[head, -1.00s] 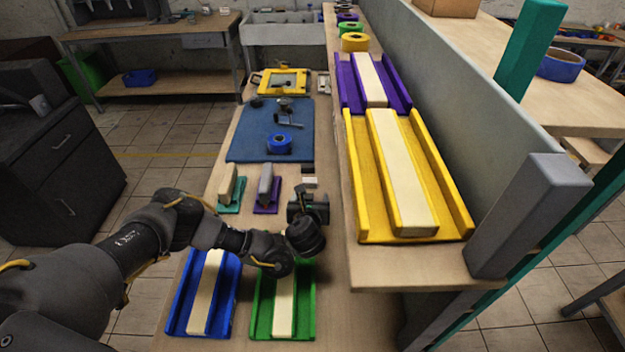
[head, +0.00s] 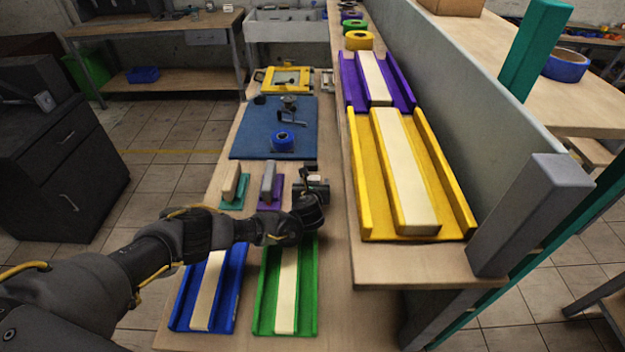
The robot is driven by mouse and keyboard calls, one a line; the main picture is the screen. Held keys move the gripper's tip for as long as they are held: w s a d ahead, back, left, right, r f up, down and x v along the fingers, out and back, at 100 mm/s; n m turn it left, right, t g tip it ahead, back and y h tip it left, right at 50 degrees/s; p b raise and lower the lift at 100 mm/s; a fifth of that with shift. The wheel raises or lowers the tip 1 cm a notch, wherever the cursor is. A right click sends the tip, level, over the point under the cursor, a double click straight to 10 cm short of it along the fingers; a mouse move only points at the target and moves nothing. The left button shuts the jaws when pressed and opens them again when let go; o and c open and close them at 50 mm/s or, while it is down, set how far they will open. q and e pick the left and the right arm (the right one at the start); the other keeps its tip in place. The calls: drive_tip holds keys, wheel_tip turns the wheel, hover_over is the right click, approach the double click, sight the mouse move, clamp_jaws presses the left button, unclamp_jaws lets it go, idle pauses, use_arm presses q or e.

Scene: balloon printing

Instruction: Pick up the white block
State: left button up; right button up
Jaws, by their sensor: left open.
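A small off-white block (head: 231,181) stands on a teal base (head: 236,205) in the middle of the bench. A similar grey block (head: 268,181) stands on a purple base (head: 271,206) to its right. I cannot tell for sure which piece is the white block. My left gripper (head: 311,182) is to the right of both blocks, near the raised shelf, open and seemingly empty. Its fingertips are small and dark here, and the wrist partly hides what is beneath. My right gripper is not in view.
A blue tray (head: 181,308) and a green tray (head: 262,308), each with a long cream bar, lie under and in front of my left arm. A blue mat (head: 250,133) lies beyond the blocks. The raised shelf with a yellow tray (head: 366,199) bounds the right side.

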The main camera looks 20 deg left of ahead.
use_arm(q)
drive_tip(key=shift+w+f, duration=0.2)
drive_tip(key=shift+w, duration=0.15)
drive_tip(key=c, duration=1.1)
drive_tip(key=shift+o, duration=0.2)
drive_tip(key=shift+r, duration=0.1)
drive_tip(key=shift+r, duration=0.55)
drive_tip(key=s+a+r+b, duration=0.1)
drive_tip(key=a+r, duration=0.2)
drive_tip(key=a, duration=0.1)
drive_tip(key=s+a+r+b, duration=0.1)
drive_tip(key=a+r, duration=0.3)
drive_tip(key=s+a+r+b, duration=0.2)
drive_tip(key=a+r, duration=0.2)
drive_tip(key=shift+a+r, duration=0.15)
drive_tip(key=shift+a, duration=0.25)
drive_tip(key=shift+s+a+r, duration=0.1)
drive_tip(key=shift+a+r, duration=0.15)
drive_tip(key=shift+a, duration=0.1)
